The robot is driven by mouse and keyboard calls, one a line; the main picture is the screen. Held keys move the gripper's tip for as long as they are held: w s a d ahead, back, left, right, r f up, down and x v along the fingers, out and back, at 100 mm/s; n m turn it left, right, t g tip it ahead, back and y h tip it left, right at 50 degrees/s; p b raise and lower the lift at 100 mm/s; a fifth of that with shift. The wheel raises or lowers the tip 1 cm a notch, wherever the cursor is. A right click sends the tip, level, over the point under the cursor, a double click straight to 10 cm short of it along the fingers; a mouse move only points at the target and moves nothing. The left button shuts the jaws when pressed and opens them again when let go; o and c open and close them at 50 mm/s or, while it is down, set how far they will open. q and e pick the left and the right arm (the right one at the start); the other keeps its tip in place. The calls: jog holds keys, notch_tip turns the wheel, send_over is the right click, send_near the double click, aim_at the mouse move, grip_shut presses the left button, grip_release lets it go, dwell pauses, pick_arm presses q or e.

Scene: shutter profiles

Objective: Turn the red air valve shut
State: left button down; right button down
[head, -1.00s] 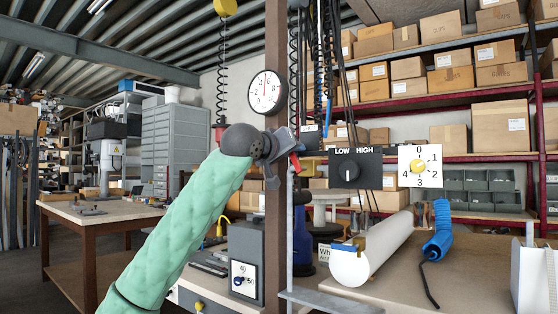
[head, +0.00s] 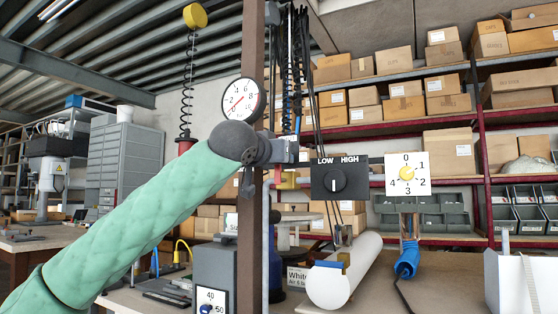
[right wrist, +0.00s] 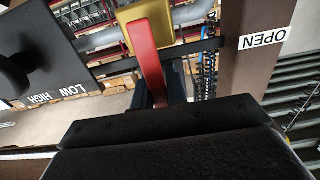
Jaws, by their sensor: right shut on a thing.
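The red valve lever (right wrist: 152,65) runs down from a brass-coloured valve body (right wrist: 138,14) in the right wrist view. Its near end goes in between the dark fingers of my right gripper (right wrist: 160,98), which is shut on it. In the head view the same gripper (head: 283,152) is at the brown post (head: 252,225), at the end of my green padded arm. A white OPEN label (right wrist: 264,40) is on the post beside the lever. My left gripper is not seen.
A pressure gauge (head: 241,100) is on the post just above my gripper. A black LOW/HIGH knob panel (head: 339,178) and a white numbered dial (head: 407,174) stand close right. A white cylinder (head: 345,270) lies on the bench. Cables hang behind the post.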

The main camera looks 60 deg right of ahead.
jog(key=c, duration=1.4)
grip_release()
jog(key=shift+a, duration=0.15)
jog(key=a+p, duration=0.1)
jog(key=a, duration=0.6)
jog(key=shift+s+a, duration=0.25)
jog(key=shift+s, duration=0.05)
